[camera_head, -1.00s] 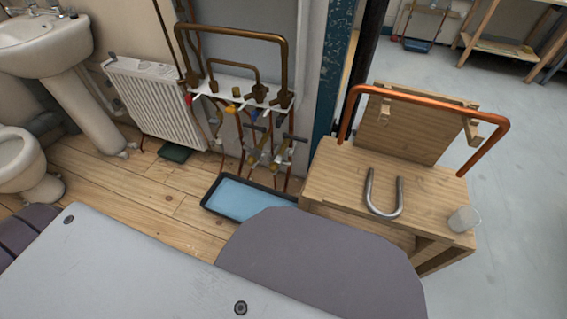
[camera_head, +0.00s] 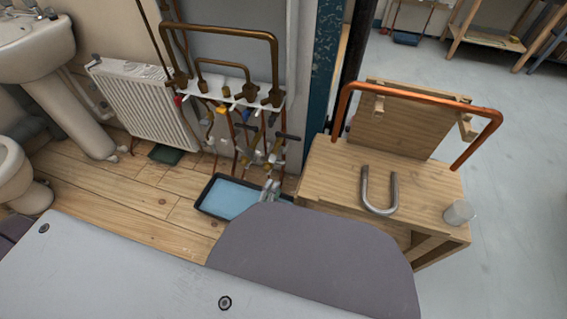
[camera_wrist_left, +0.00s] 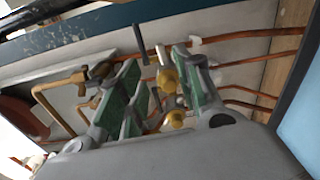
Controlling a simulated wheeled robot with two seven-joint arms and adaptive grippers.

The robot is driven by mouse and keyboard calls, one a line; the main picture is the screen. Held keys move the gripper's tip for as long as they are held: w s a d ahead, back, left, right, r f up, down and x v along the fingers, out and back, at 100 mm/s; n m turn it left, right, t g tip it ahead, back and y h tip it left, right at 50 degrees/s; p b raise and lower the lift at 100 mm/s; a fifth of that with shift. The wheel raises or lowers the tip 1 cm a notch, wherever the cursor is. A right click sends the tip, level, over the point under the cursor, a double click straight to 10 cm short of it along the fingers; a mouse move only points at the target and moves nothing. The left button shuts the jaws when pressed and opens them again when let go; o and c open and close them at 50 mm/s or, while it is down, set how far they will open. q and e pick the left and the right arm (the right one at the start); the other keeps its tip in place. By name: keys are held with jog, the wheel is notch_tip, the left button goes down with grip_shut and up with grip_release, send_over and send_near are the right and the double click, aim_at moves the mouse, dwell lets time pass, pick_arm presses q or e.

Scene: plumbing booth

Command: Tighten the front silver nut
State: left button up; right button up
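The pipe manifold (camera_head: 232,100) stands against the wall in the head view, with brass and silver valves and fittings (camera_head: 272,150) below it. The front silver nut is too small to pick out for sure. My left gripper (camera_head: 270,187) shows in the head view, low in front of the fittings and over the right end of the blue tray. In the left wrist view, my left gripper (camera_wrist_left: 156,62) is open, its green-padded fingers apart. Brass fittings (camera_wrist_left: 170,82) and copper pipes (camera_wrist_left: 255,60) show between and beyond the fingers; I see no contact. My right gripper is out of view.
A blue tray (camera_head: 228,198) lies on the floor below the manifold. A wooden bench (camera_head: 415,195) at right carries a bent copper pipe (camera_head: 425,97), a grey U-shaped pipe (camera_head: 379,205) and a cup (camera_head: 459,213). A white radiator (camera_head: 147,103) stands left of the manifold.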

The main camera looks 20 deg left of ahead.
aim_at(283, 165)
pick_arm(q)
jog(key=shift+w+d+b, duration=0.15)
jog(key=shift+w+b, duration=1.05)
jog(key=shift+w, duration=2.25)
jog(key=shift+w+d+b, duration=0.1)
jog(key=shift+w+b, duration=1.05)
jog(key=shift+w, duration=2.3)
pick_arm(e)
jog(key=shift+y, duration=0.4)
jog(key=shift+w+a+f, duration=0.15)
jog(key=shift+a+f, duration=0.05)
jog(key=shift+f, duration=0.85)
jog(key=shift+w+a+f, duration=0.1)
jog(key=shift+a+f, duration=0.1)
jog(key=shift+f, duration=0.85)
pick_arm(q)
grip_shut()
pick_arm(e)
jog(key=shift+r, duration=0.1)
